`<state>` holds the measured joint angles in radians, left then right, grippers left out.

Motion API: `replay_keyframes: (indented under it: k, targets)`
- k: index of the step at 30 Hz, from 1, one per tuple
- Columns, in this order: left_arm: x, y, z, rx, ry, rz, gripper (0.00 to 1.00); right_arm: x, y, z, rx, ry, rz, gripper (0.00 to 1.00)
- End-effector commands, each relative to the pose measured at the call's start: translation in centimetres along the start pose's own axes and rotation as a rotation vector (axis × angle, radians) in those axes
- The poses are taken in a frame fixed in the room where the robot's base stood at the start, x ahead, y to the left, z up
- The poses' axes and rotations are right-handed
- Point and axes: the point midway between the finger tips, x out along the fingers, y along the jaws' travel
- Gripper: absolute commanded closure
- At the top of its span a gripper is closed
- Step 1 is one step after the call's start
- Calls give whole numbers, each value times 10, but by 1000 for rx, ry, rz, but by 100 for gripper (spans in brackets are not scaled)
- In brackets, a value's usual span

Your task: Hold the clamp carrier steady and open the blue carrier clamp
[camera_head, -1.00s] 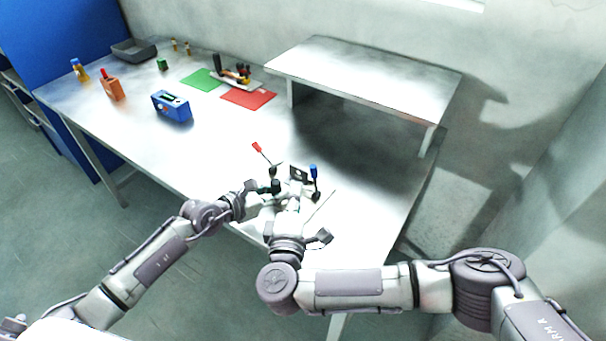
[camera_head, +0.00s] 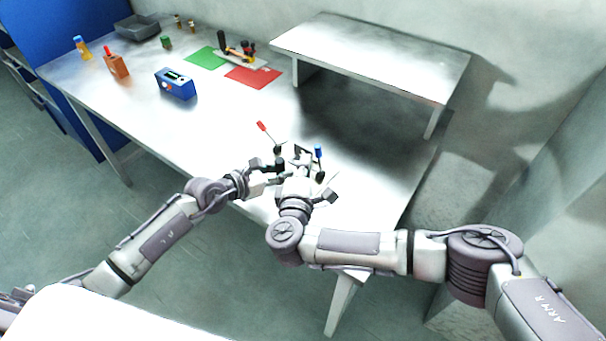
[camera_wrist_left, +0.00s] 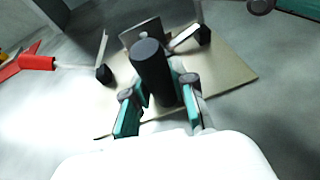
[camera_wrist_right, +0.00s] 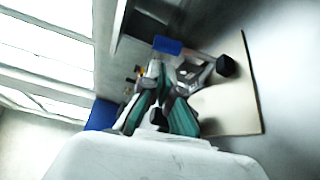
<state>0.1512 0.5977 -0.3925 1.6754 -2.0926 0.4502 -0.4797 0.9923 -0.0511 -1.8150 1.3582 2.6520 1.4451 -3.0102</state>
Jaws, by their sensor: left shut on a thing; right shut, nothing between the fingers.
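The clamp carrier is a beige plate (camera_wrist_left: 228,75) near the table's front edge. It bears a black post (camera_wrist_left: 152,70), a red-handled clamp and a blue-handled clamp. The red handle (camera_head: 263,127) leans up to the left; it also shows in the left wrist view (camera_wrist_left: 38,63). The blue handle (camera_head: 318,151) stands about upright on the right; it also shows in the right wrist view (camera_wrist_right: 168,45). My left gripper (camera_wrist_left: 160,102) is shut on the black post. My right gripper (camera_wrist_right: 158,80) is shut and empty, close beside the blue handle; whether they touch is unclear.
A raised metal shelf (camera_head: 372,55) stands behind the carrier. The tabletop between is clear.

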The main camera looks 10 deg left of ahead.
Motion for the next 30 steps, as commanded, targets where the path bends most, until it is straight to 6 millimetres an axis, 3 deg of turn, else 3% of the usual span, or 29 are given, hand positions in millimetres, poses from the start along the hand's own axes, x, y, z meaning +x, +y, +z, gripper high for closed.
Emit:
replay_keyframes:
  k: [3,9,30]
  targets:
    - [0,0,0,0,0,1,100,18,0,0,0,-2,0,100]
    - [0,0,0,0,1,1,100,34,0,0,0,0,0,100]
    - [0,0,0,0,0,0,100,34,0,4,0,0,1,100]
